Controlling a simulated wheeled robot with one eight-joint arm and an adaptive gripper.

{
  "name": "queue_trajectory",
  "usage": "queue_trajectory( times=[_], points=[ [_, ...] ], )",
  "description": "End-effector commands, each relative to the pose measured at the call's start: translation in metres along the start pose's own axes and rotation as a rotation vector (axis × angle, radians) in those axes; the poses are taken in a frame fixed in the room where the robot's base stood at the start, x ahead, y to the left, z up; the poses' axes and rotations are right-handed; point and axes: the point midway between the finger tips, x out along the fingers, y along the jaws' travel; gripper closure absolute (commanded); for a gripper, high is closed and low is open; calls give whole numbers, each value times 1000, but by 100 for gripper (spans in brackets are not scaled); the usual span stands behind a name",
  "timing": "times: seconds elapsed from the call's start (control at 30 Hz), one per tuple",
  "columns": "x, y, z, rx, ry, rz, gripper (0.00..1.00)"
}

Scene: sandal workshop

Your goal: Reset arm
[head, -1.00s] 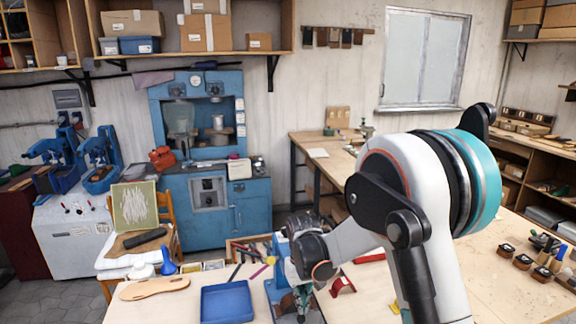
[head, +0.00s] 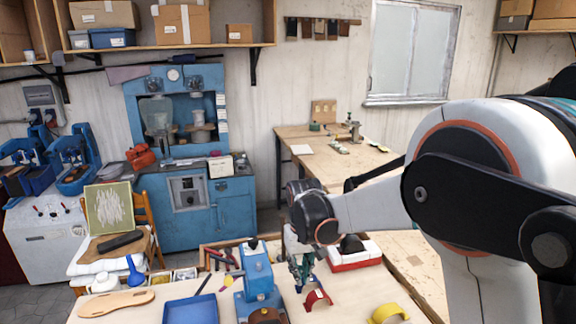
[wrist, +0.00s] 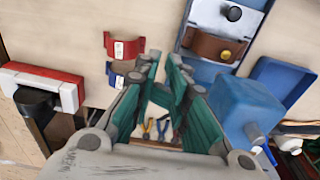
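My gripper (head: 302,280) hangs over the workbench, between the blue press and the red and white box, pointing down. In the wrist view its teal fingers (wrist: 165,62) are apart at the tips with nothing between them; the bench and some pliers show through the gap. My arm comes in from the right of the head view, its forearm roughly level above the bench.
A blue press (head: 257,272) stands close left of the gripper, with a blue tray (head: 191,311) beyond. A red strap holder (head: 318,299) lies just below, a yellow one (head: 388,314) farther right. A red and white box (head: 355,257) stands right. Pliers (wrist: 163,127) lie nearby.

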Motion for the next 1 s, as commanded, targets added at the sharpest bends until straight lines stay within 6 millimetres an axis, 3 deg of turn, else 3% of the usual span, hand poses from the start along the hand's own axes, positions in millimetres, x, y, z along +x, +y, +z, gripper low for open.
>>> queue_trajectory(
  times=[0.37, 0.7, 1.0],
  points=[
    [-30, 21, 39, 32, 80, -3, 100],
    [-63, 54, 113, 96, 226, 8, 100],
    [-66, 75, 186, 154, 358, 27, 100]
  ],
)
